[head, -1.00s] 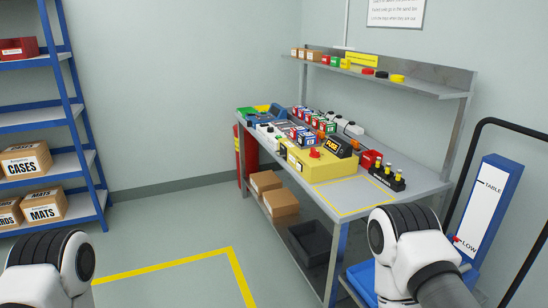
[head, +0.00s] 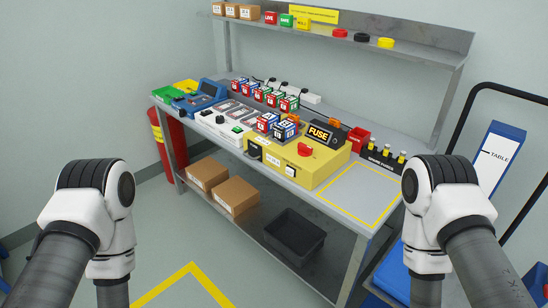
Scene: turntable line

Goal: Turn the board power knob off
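A yellow board box (head: 310,165) stands on the grey workbench (head: 212,142), towards its front right. A red knob (head: 305,149) sits on its top, and a black part (head: 254,151) with a label is on its front face. A black FUSE display (head: 325,134) stands behind the knob. The knob's setting is too small to read. My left arm is at the left and my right arm at the right, both apart from the bench front. Their grippers are outside the picture.
A yellow-outlined area (head: 357,193) on the bench is empty. Spare fuses (head: 384,163) stand behind it. Several coloured cubes (head: 266,96) line the bench. Cardboard boxes (head: 236,196) and a dark bin (head: 293,234) are on the lower shelf. A blue trolley (head: 498,157) stands at the right.

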